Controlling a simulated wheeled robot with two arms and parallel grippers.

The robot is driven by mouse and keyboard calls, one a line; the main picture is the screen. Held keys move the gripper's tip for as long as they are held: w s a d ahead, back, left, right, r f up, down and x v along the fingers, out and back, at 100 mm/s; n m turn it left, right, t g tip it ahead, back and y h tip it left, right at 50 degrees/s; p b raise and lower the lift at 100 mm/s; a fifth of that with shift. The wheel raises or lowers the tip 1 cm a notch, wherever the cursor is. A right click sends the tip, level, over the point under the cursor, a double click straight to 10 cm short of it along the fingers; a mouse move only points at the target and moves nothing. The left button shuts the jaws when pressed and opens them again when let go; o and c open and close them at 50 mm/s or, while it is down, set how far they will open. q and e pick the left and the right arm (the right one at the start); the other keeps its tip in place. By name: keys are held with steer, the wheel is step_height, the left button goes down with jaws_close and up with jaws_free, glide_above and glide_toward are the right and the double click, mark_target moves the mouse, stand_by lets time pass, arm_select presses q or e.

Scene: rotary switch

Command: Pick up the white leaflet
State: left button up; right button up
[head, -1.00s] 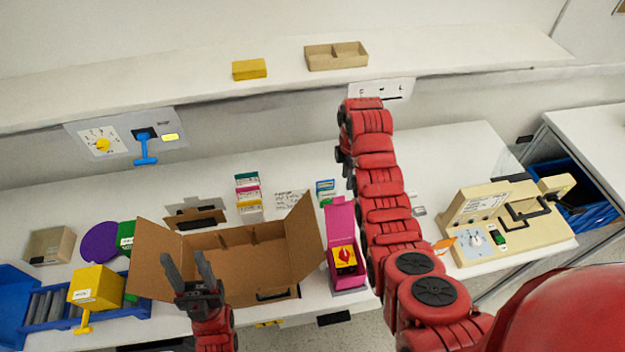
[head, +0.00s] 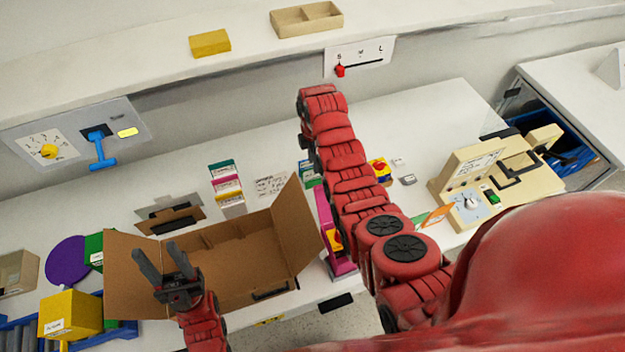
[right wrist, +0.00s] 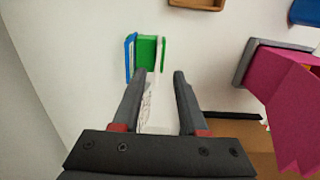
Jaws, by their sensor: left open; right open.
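The white leaflet (head: 270,184) lies flat on the white table with lines of dark print, behind the open cardboard box. In the right wrist view, a printed white strip, apparently the leaflet (right wrist: 146,108), shows between the fingers, partly hidden by the left finger. My right gripper (right wrist: 163,72) is open and empty, above the table; in the head view it is hidden behind my right arm. My left gripper (head: 157,248) is open and empty over the left part of the cardboard box.
The cardboard box (head: 225,290) stands open in front. A blue-and-green item (right wrist: 145,52) lies beyond my right fingertips. A magenta box (right wrist: 282,90) is on the right there. Small stacked boxes (head: 226,182) stand left of the leaflet. A beige machine (head: 495,180) stands right.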

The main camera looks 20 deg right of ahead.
mark_target(313, 177)
steer(key=shift+s+f, duration=0.15)
steer(key=shift+f, duration=0.55)
steer(key=f, duration=0.1)
steer(key=f+b, duration=0.1)
steer(key=f, duration=0.1)
steer(key=f+b, duration=0.1)
steer(key=f, duration=0.1)
steer(key=shift+w+a, duration=0.1)
steer(key=shift+w, duration=0.2)
jaws_close()
